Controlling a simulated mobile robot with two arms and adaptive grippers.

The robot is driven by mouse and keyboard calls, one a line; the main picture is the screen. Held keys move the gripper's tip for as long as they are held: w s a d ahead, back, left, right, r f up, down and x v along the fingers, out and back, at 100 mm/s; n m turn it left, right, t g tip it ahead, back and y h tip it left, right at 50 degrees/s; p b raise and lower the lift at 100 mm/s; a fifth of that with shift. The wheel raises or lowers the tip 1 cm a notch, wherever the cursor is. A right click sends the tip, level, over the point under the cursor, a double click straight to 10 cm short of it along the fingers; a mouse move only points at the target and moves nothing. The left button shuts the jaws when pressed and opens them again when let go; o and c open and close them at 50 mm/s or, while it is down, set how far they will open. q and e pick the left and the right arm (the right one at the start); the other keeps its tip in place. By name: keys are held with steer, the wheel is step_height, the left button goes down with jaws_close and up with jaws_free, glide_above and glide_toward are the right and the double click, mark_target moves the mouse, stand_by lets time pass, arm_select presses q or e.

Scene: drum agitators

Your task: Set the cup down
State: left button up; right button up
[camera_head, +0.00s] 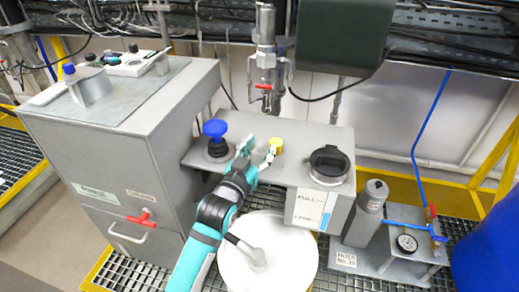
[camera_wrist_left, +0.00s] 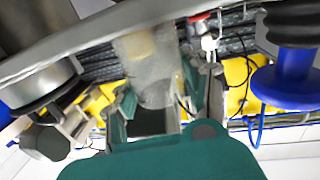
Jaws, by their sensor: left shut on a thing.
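A small translucent cup (camera_head: 259,154) is between the fingers of my left gripper (camera_head: 256,156), over the front part of the grey metal shelf (camera_head: 305,151). The left gripper is shut on it. In the left wrist view the cup (camera_wrist_left: 148,72) shows as a pale, see-through shape between the teal fingers (camera_wrist_left: 160,108). I cannot tell whether its base touches the shelf. My right gripper is in neither view.
A red-handled tap (camera_head: 265,73) hangs behind. A black-rimmed container (camera_head: 329,165) is at the shelf's right. A white drum (camera_head: 275,260) stands below the shelf.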

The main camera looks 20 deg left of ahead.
arm_select(q)
steer(key=o, duration=0.8)
steer(key=shift+f, duration=0.1)
